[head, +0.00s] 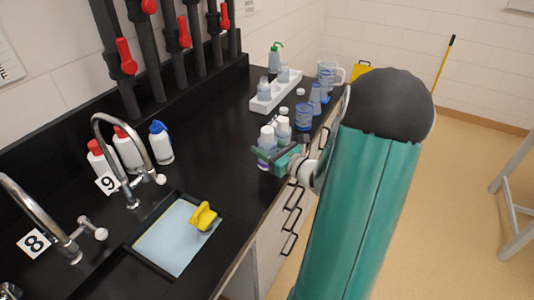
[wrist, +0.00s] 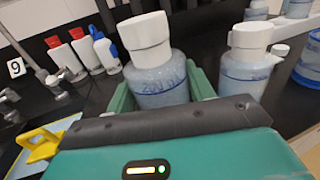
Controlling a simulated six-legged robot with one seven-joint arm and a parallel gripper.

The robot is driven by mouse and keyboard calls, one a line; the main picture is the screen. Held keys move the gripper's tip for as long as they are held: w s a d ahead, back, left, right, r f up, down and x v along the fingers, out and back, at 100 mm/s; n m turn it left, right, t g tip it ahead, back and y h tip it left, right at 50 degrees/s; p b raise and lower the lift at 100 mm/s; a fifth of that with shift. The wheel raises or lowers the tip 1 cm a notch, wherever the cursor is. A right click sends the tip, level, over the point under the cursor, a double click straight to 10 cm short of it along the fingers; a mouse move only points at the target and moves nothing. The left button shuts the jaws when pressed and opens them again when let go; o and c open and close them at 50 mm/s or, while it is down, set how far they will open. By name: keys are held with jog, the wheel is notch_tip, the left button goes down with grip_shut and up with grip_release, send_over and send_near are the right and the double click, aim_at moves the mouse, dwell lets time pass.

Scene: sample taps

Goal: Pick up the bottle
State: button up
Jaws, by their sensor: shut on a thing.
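A clear bottle with a white cap (wrist: 155,75) stands between the green fingers of my gripper (wrist: 162,92) in the wrist view, and the fingers are closed around its body. In the head view the same bottle (head: 267,139) is at the front edge of the black counter, with my gripper (head: 274,158) at it. The gripper hides its lower part, so I cannot tell whether its base touches the counter. A second, similar white-capped bottle (wrist: 248,60) stands just to the right; it also shows in the head view (head: 284,129).
Blue-marked beakers (head: 304,116) and a white rack (head: 277,92) with bottles stand farther back on the counter (head: 225,120). Red- and blue-capped wash bottles (head: 160,143), taps (head: 120,160) and a sink with a yellow object (head: 203,216) are to the left.

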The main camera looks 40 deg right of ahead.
jog(key=s+a+r, duration=0.2)
jog(key=s+r, duration=0.3)
jog(key=s, duration=0.1)
jog(key=s+a+r, duration=0.2)
jog(key=s+r, duration=0.2)
jog(key=s, duration=0.3)
jog(key=shift+a+r, duration=0.35)
jog(key=shift+a, duration=0.05)
jog(key=shift+s, duration=0.1)
